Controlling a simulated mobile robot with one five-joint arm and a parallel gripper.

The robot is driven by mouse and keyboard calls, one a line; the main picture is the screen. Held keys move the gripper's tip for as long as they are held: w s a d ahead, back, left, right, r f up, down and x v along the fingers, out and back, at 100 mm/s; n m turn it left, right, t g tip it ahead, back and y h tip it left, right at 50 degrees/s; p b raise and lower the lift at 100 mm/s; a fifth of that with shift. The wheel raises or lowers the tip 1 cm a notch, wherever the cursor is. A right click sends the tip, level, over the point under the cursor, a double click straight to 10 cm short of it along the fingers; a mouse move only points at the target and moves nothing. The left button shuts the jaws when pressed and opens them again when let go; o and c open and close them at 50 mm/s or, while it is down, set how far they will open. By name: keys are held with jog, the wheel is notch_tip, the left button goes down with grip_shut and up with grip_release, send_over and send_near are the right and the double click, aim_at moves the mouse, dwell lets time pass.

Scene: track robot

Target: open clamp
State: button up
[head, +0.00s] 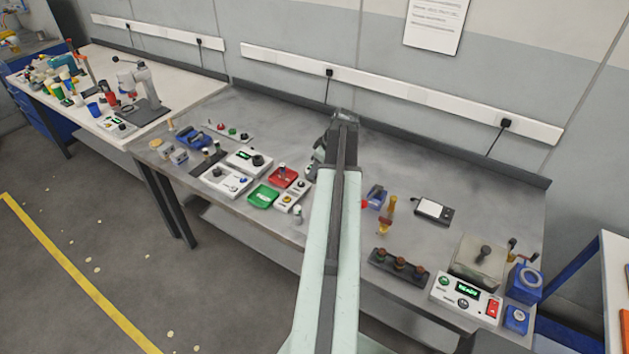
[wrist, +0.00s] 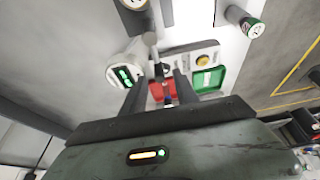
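My gripper (head: 319,157) is at the end of my raised arm, over the middle of the grey bench in the head view. My arm hides part of the bench behind it. In the wrist view the two dark fingers of my gripper (wrist: 160,84) stand apart. A red tray (wrist: 162,91) shows between and beyond them. I see nothing held. I cannot make out for certain which thing is the clamp. A blue vise-like thing (head: 193,138) stands at the bench's left part, and a small blue block-like device (head: 376,197) stands just right of my arm.
A green tray (head: 263,196) and white instrument boxes (head: 228,180) lie left of my arm. A dark rack (head: 398,266) and a white control box (head: 466,296) are along the front right. The grey bench (head: 475,190) has bare room at its back right.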

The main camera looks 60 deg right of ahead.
jog(key=shift+b+x, duration=0.45)
jog(key=shift+x, duration=0.7)
jog(key=shift+r, duration=0.1)
grip_shut()
jog(key=shift+s, duration=0.1)
